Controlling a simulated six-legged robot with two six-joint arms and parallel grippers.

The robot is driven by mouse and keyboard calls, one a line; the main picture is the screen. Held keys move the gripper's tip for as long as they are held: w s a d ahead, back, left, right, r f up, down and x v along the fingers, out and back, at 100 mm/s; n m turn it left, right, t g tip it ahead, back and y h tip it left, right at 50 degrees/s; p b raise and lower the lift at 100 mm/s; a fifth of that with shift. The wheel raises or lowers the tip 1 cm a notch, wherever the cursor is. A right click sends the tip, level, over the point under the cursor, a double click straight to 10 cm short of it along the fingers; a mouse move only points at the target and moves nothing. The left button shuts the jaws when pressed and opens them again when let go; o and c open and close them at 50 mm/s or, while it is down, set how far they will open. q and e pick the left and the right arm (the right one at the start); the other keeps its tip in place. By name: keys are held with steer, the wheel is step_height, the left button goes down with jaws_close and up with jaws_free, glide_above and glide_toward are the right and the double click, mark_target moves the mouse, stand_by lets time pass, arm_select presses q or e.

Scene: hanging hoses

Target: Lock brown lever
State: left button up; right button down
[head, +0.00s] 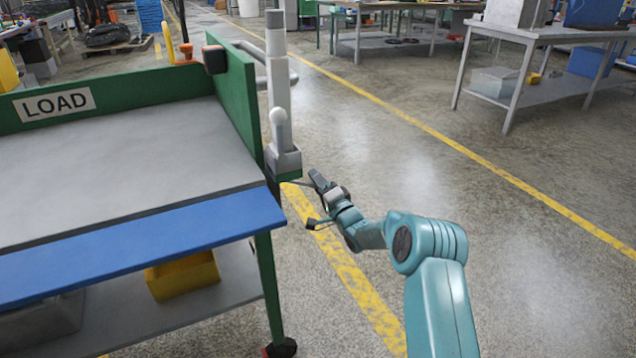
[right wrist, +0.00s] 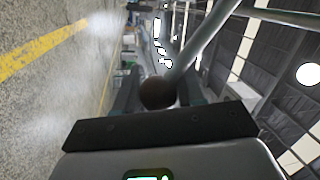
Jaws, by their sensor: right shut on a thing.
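The brown lever's dark brown ball knob (right wrist: 157,92) shows in the right wrist view, on a grey rod that runs up to the right. It sits between the jaws of my right gripper (right wrist: 157,100), which is shut on it. In the head view my right gripper (head: 322,192) is beside the cart's right end, just right of the grey lever housing (head: 283,160). A thin rod seems to reach from the housing to the gripper. The knob is hidden there. My left gripper is out of view.
The green cart (head: 235,95) with a LOAD sign (head: 54,104) and blue front edge (head: 150,238) fills the left. A grey post (head: 277,70) rises at its right end. A workbench (head: 550,35) stands at the back right. The floor right of the cart is clear.

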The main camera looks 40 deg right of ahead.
steer(key=shift+a+f, duration=0.1)
steer(key=shift+f, duration=0.35)
steer(key=c, duration=0.8)
jaws_free()
steer(key=shift+o, duration=0.2)
steer(key=shift+r, duration=0.1)
steer(key=shift+s, duration=0.45)
steer(key=p+v, duration=0.3)
steer(key=v, duration=1.2)
steer(key=shift+p, duration=0.4)
steer(key=shift+s+a, duration=0.1)
steer(key=shift+s, duration=0.05)
